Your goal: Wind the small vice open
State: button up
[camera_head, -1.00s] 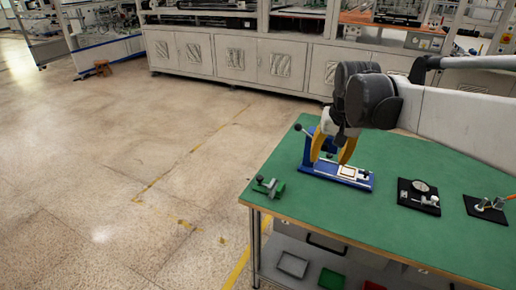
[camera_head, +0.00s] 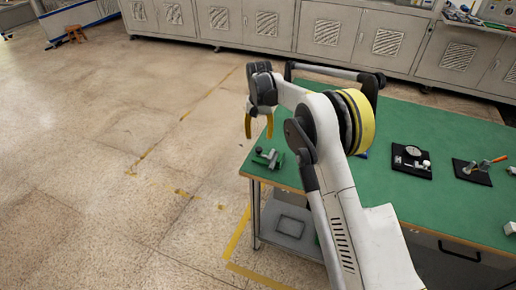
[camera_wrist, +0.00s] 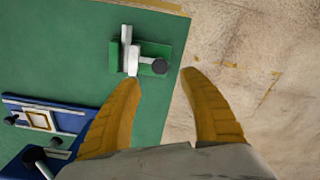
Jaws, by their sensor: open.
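The small vice (camera_head: 266,156) sits at the left corner of the green table, with a green base and grey jaws. In the wrist view the vice (camera_wrist: 137,52) shows its pale jaw bar and a dark round knob on its right side. My gripper (camera_head: 259,122) has yellow fingers and is open and empty. It hangs above and a little behind the vice in the head view. In the wrist view its fingertips (camera_wrist: 160,80) are spread apart just below the vice in the picture, the left one over the table, the right one past its edge. They appear not to touch it.
The green table (camera_head: 440,120) carries a blue fixture (camera_wrist: 45,125), a black pad with a round part (camera_head: 411,160) and another black pad with a handled tool (camera_head: 472,172). A tray (camera_head: 290,225) lies on the lower shelf. Open floor lies left of the table.

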aim_at(259, 148)
notch_tip(259, 148, down, 7)
jog(key=shift+f+b, duration=0.1)
jog(key=shift+b, duration=0.75)
jog(key=shift+c, duration=0.2)
grip_shut()
